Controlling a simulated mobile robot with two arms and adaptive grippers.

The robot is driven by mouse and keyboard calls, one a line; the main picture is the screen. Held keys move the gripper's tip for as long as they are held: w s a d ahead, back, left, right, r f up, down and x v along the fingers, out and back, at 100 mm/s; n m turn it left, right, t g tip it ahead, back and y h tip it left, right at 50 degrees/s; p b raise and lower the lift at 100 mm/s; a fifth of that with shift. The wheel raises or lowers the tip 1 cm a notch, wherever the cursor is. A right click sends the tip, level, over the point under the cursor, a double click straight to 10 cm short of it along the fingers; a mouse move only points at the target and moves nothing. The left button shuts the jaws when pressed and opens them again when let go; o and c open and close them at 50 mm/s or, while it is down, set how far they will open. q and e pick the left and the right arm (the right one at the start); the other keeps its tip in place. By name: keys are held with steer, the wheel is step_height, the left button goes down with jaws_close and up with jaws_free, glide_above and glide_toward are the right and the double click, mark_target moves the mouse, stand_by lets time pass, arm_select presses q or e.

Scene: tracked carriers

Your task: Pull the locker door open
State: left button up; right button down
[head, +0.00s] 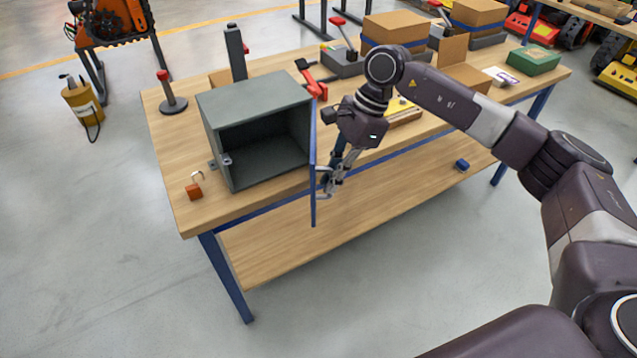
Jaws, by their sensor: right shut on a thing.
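The grey locker (258,127) stands on the left part of the wooden workbench, its front open toward me and its dark inside showing empty. Its blue door (312,170) is swung wide open on the right side and is seen nearly edge-on. My right gripper (326,182) is at the right face of the door, near its free edge. Its fingers are shut on a part of the door, most likely the handle, which they largely hide. My left gripper is not in view.
An orange padlock (194,190) lies on the bench left of the locker. A red-topped stand (171,95) is behind it. A red clamp (312,82), cardboard boxes (395,28) and a green box (534,60) stand farther back. The floor in front is clear.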

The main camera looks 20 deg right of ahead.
steer(key=shift+d, duration=0.45)
steer(key=c, duration=2.3)
jaws_free()
steer(key=v, duration=1.2)
steer(key=shift+d+r, duration=0.1)
